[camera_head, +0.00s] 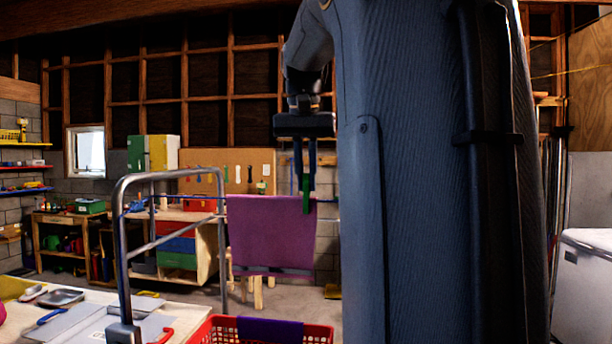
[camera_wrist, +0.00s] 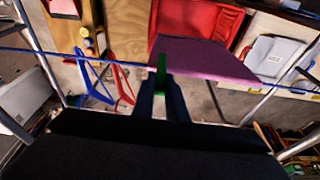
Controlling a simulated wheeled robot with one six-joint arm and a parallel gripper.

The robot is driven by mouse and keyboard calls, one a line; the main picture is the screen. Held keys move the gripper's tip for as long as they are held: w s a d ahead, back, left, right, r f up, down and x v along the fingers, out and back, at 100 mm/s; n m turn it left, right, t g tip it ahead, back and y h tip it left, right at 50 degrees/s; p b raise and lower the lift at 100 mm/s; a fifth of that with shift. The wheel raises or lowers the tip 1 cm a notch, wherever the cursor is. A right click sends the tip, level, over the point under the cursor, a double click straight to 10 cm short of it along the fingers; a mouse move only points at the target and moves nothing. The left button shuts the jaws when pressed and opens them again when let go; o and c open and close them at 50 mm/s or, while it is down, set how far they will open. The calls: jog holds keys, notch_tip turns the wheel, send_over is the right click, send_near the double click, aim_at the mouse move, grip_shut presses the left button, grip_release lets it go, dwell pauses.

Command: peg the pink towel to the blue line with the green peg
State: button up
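The pink towel (camera_head: 270,235) hangs draped over the blue line, spread out below it. It also shows in the wrist view (camera_wrist: 205,60), right of the peg. The blue line (camera_wrist: 110,62) crosses the wrist view. My gripper (camera_head: 304,168) is above the line at the towel's upper right corner, pointing down. It is shut on the green peg (camera_head: 306,195), which overlaps the towel's top edge there. In the wrist view, the peg (camera_wrist: 161,68) stands between the fingertips at the line, by the towel's edge. Whether the peg's jaws straddle line and cloth cannot be told.
A grey metal frame (camera_head: 150,177) stands left of the towel. A red basket (camera_head: 320,334) with a purple cloth (camera_head: 270,331) is below. A table with tools (camera_head: 95,300) is at lower left. A workbench with coloured drawers (camera_head: 178,245) stands behind. My arm hides the right middle.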

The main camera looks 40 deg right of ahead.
jog(key=o, duration=0.5)
jog(key=shift+d, duration=0.1)
jog(key=shift+c, duration=0.2)
jog(key=b+v, duration=0.1)
jog(key=v, duration=0.6)
jog(key=shift+r, duration=0.35)
